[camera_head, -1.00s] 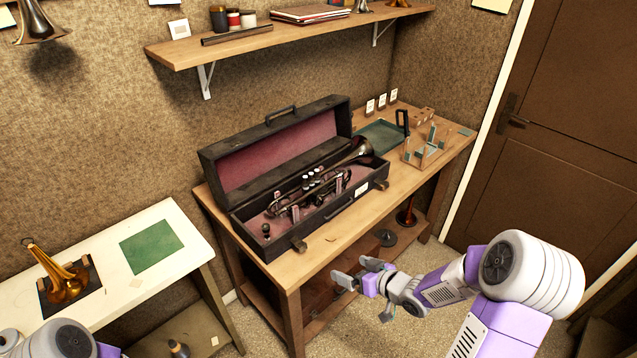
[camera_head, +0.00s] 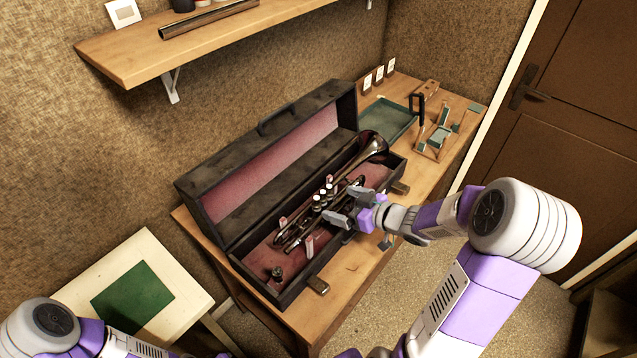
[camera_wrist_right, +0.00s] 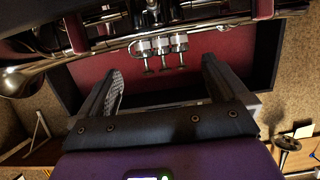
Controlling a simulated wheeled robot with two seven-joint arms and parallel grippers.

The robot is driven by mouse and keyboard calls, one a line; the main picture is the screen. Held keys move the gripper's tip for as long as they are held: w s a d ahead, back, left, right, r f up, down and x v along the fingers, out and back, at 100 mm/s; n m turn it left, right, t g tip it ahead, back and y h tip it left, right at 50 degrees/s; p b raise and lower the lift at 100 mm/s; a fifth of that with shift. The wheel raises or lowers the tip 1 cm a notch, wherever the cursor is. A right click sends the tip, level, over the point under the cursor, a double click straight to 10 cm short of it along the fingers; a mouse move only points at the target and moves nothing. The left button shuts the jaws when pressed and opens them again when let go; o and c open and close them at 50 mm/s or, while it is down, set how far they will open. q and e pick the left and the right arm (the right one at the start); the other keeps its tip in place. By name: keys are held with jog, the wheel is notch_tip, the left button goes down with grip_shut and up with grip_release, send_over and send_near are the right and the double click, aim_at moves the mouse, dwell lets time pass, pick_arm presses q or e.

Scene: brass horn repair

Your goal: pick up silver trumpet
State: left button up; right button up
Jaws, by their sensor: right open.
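The silver trumpet (camera_head: 335,195) lies in the open black case (camera_head: 215,192) with a dark red lining, its bell toward the right end. My right gripper (camera_head: 335,210) is open at the front of the case, close by the trumpet's valves. In the right wrist view the trumpet (camera_wrist_right: 160,40) runs across the top, with its valve caps facing the gap between my open fingers (camera_wrist_right: 160,80). No contact shows between the fingers and the trumpet. My left arm (camera_head: 90,338) shows at the lower left; its gripper is out of view.
The case stands on a wooden workbench (camera_head: 345,285). A small mouthpiece-like piece (camera_head: 277,273) sits at the case's left end. A wooden shelf (camera_head: 200,45) hangs above. A side table with a green mat (camera_head: 132,298) is at left.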

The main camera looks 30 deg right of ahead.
aim_at(326, 199)
jog(key=shift+w+a+f+b, duration=0.3)
jog(key=shift+w+a, duration=0.05)
jog(key=b+x, duration=0.1)
jog(key=x, duration=0.3)
jog(key=shift+w+a+f, duration=0.1)
jog(key=shift+w+f, duration=0.15)
jog(key=shift+f, duration=0.05)
jog(key=shift+w+a+f, duration=0.1)
jog(key=shift+w, duration=0.25)
pick_arm(q)
jog(key=shift+s+f, duration=0.2)
jog(key=shift+f, duration=0.3)
jog(key=shift+s+f, duration=0.2)
jog(key=shift+f, duration=0.25)
pick_arm(e)
jog(key=c, duration=1.2)
jog(key=shift+w+r, duration=0.1)
jog(key=shift+r, duration=0.15)
jog(key=shift+c, duration=0.2)
